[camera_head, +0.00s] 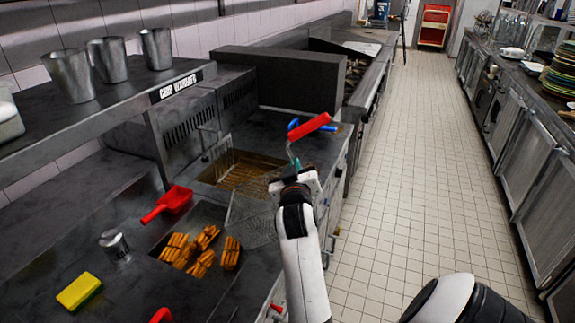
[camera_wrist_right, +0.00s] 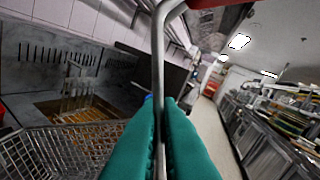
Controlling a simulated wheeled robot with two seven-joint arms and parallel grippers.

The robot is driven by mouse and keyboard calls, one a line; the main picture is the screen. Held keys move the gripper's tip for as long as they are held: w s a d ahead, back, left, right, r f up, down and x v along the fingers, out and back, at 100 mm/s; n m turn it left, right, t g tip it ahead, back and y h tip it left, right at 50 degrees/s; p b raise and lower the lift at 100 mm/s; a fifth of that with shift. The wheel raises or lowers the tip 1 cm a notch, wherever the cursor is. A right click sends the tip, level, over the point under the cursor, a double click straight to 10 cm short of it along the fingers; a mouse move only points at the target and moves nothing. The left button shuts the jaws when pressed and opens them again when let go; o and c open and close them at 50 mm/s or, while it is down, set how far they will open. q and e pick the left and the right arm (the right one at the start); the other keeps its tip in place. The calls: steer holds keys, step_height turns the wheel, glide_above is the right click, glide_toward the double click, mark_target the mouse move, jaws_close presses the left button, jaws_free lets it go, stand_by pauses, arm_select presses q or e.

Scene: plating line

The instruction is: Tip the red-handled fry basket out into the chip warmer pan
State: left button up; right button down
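The red-handled fry basket (camera_head: 252,218) hangs in the air by the right edge of the chip warmer pan (camera_head: 213,212), tilted, with its red handle (camera_head: 309,126) raised. I see no chips through its mesh. My right gripper (camera_head: 297,172) is shut on the basket's metal handle rod. In the right wrist view the green fingers (camera_wrist_right: 160,140) clasp the rod (camera_wrist_right: 158,70), and the basket's mesh (camera_wrist_right: 62,150) is at lower left. Several clumps of chips (camera_head: 203,262) lie in the pan.
The fryer (camera_head: 215,172) behind holds oil and a wire basket; blue handles (camera_head: 328,128) show nearby. A red scoop (camera_head: 170,202), a steel shaker (camera_head: 115,245) and a sponge (camera_head: 80,291) sit around the pan. Steel cups (camera_head: 108,60) stand on the shelf. The aisle floor (camera_head: 400,180) is clear.

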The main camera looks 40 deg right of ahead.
steer(key=shift+s+d+f+m+b, duration=0.45)
steer(key=shift+f+m, duration=0.15)
steer(key=shift+f, duration=0.15)
steer(key=shift+s+d+f+m+b, duration=0.45)
steer(key=shift+f+m, duration=0.15)
steer(key=shift+f, duration=0.2)
steer(key=shift+s+d+f+m+b, duration=0.45)
steer(key=shift+f+m, duration=0.15)
steer(key=shift+f, duration=0.15)
steer(key=shift+s+d+f+m+b, duration=0.25)
steer(key=shift+s+d+f+m, duration=0.15)
steer(key=shift+f, duration=0.1)
steer(key=shift+s+d+f+m+b, duration=0.25)
steer(key=shift+f+m, duration=0.15)
steer(key=shift+f, duration=0.05)
steer(key=shift+a, duration=0.15)
steer(key=w+a+r+n+t+y, duration=0.1)
steer(key=a+r+n+y, duration=0.2)
steer(key=a, duration=0.8)
steer(key=w+a+r+n+t+y, duration=0.2)
steer(key=a+y, duration=0.3)
steer(key=a, duration=0.6)
steer(key=w+a+r+n+t+y, duration=0.2)
steer(key=a+r+n+y, duration=0.2)
steer(key=a, duration=0.7)
steer(key=shift+w+y, duration=0.15)
steer(key=shift+y, duration=0.25)
